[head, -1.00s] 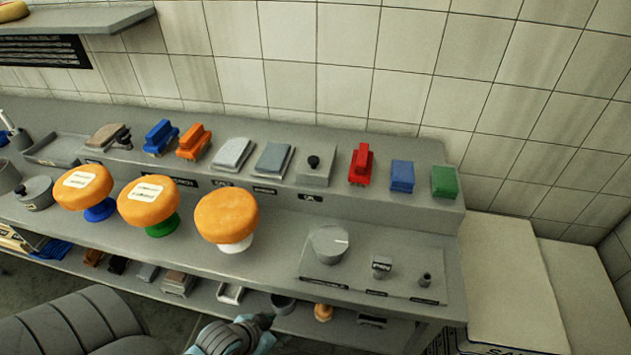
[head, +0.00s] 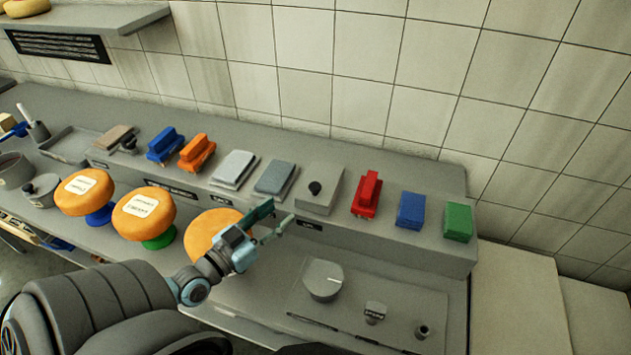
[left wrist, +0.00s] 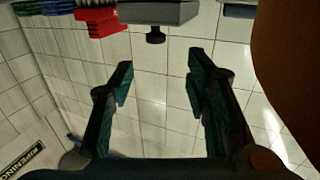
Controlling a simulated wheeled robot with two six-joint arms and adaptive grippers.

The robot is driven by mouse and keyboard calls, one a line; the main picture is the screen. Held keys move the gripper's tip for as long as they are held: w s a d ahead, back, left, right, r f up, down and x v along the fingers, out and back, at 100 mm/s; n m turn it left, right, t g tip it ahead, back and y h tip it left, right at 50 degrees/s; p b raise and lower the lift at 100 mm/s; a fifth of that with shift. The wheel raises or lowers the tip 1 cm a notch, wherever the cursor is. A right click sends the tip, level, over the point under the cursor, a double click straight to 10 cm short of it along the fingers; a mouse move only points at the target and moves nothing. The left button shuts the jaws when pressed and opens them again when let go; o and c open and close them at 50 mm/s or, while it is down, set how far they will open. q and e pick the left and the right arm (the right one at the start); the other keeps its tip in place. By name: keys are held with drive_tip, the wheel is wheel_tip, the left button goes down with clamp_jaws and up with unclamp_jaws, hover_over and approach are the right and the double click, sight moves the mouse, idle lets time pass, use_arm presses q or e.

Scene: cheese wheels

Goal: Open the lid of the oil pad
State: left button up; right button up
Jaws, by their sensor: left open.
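A grey box with a black knob on top, which looks like the oil pad (head: 318,200), sits on the raised back step of the counter, between a grey-blue block and a red one. Its lid is down, with the knob (head: 315,187) upright. My left gripper (head: 273,220) is open and empty, in front and to the left of the box, apart from it. In the left wrist view the box (left wrist: 160,13) appears upside down at the top, its knob (left wrist: 156,37) just beyond and between the open fingertips (left wrist: 160,68).
A red brush-like block (head: 368,194) stands close right of the box; a grey-blue pad (head: 275,179) is to its left. An orange cheese wheel (head: 205,232) is partly hidden behind my left forearm. A large round dial (head: 323,280) sits on the lower counter.

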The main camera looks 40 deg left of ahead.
sight(311, 190)
use_arm(q)
drive_tip(key=w+b, duration=0.1)
drive_tip(key=w, duration=0.3)
drive_tip(key=w+b, duration=0.1)
drive_tip(key=w, duration=0.3)
drive_tip(key=w+d+b, duration=0.1)
drive_tip(key=w, duration=0.3)
drive_tip(key=shift+w+d+f, duration=0.1)
drive_tip(key=shift+w+f, duration=0.05)
drive_tip(key=shift+w, duration=0.25)
drive_tip(key=shift+r, duration=0.2)
